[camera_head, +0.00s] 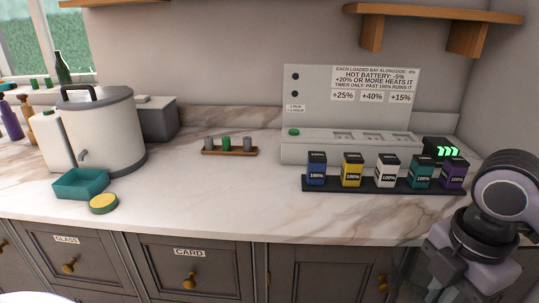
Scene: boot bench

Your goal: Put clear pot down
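My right arm comes in at the right edge, and its gripper (432,272) points down in front of the cabinet fronts at the lower right. A faint see-through shape (408,274) shows there, beside the gripper and in front of the drawers. It may be the clear pot, but its outline is too faint to be sure. The fingers are not clear enough to tell whether they are shut on it. My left gripper is not in view.
The marble worktop (230,205) is bare across its middle and front. A black rack (380,187) holds several coloured batteries before a grey charger (350,148). A teal tray (80,184), yellow round tin (104,204) and large urn (105,135) stand left.

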